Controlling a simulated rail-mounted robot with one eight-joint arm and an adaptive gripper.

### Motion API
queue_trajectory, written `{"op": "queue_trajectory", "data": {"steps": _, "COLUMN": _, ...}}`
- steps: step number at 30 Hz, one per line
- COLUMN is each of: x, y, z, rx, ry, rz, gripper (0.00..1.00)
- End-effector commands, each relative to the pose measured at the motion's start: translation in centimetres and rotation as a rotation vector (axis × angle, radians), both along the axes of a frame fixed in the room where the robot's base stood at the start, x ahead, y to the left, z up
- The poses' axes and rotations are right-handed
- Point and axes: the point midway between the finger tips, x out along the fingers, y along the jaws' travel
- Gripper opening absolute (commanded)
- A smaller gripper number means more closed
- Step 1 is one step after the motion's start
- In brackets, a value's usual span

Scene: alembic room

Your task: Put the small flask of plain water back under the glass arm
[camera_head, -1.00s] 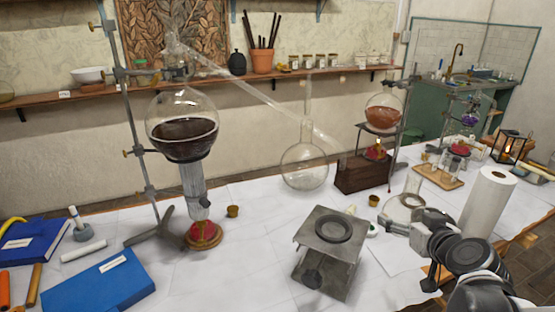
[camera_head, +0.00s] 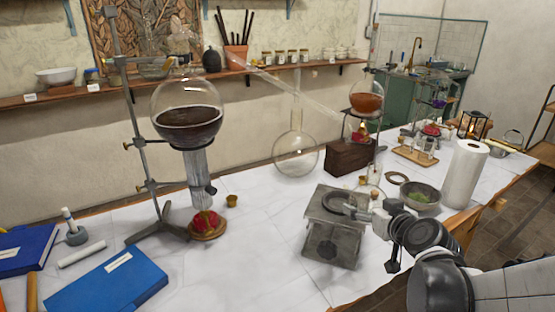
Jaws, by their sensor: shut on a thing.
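My gripper (camera_head: 368,208) is at the right edge of a grey lab jack (camera_head: 333,242). It is shut on the small clear flask (camera_head: 375,176), whose neck shows faintly above the fingers. Most of its body and its water are hard to make out. The glass arm (camera_head: 290,90) slopes down to the right from the still's head, ending above and behind the jack. The jack's top carries a dark round plate (camera_head: 338,203). A large clear round flask (camera_head: 297,155) with a tall neck stands beneath the arm's slope, behind the jack.
A dark-filled boiling flask (camera_head: 187,115) hangs on a stand at left over a burner (camera_head: 207,223). A wooden block (camera_head: 349,158) stands behind the jack. A bowl with green contents (camera_head: 420,197) and a paper roll (camera_head: 465,175) are at right.

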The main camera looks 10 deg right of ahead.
Motion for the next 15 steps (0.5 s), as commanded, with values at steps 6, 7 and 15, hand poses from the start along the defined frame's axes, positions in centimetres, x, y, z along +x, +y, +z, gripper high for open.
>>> {"op": "queue_trajectory", "data": {"steps": 6, "x": 1.5, "y": 0.6, "z": 0.0, "rx": 0.000, "ry": -0.001, "rz": 0.002, "gripper": 0.43}}
{"op": "queue_trajectory", "data": {"steps": 7, "x": 1.7, "y": 0.7, "z": 0.0, "rx": -0.001, "ry": 0.000, "rz": 0.003, "gripper": 0.43}}
{"op": "queue_trajectory", "data": {"steps": 15, "x": 3.4, "y": 1.3, "z": 0.0, "rx": 0.000, "ry": 0.000, "rz": 0.002, "gripper": 0.43}}
